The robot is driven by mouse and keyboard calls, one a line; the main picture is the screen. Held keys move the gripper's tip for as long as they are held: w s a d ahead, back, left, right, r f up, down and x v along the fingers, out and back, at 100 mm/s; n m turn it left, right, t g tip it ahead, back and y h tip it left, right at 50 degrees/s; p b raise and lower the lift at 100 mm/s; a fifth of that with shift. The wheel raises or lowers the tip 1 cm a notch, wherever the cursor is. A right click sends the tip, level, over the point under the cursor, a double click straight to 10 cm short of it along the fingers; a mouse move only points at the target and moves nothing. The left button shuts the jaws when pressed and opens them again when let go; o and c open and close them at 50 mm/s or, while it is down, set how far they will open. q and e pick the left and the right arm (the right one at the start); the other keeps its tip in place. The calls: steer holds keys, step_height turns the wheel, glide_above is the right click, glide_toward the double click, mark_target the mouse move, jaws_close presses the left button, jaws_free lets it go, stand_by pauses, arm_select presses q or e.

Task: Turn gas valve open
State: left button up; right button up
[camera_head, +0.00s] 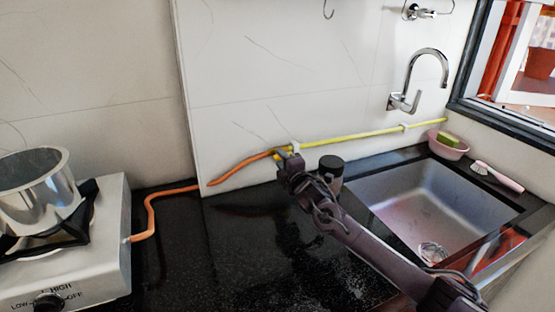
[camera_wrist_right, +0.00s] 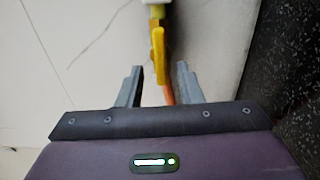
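The gas valve has a yellow handle (camera_wrist_right: 158,50), seen in the right wrist view on the yellow pipe (camera_head: 355,136) by the wall. In the head view the valve is mostly hidden behind my right gripper (camera_head: 284,155). The orange hose (camera_head: 175,192) runs from the pipe's left end to the stove (camera_head: 112,235). In the right wrist view my right gripper (camera_wrist_right: 158,85) is open, its two fingers apart on either side of the yellow handle's lower end. I cannot tell whether either finger touches it. My left gripper is not in view.
A metal pot (camera_head: 35,182) sits on the stove at the left. A dark cylinder (camera_head: 331,168) stands close right of my right gripper. The sink (camera_head: 425,205) is at the right, with a pink bowl (camera_head: 449,150) and a brush (camera_head: 500,177) behind it. The black counter (camera_head: 235,250) is clear in the middle.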

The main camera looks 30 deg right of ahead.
steer(key=s, duration=0.7)
stand_by(0.4)
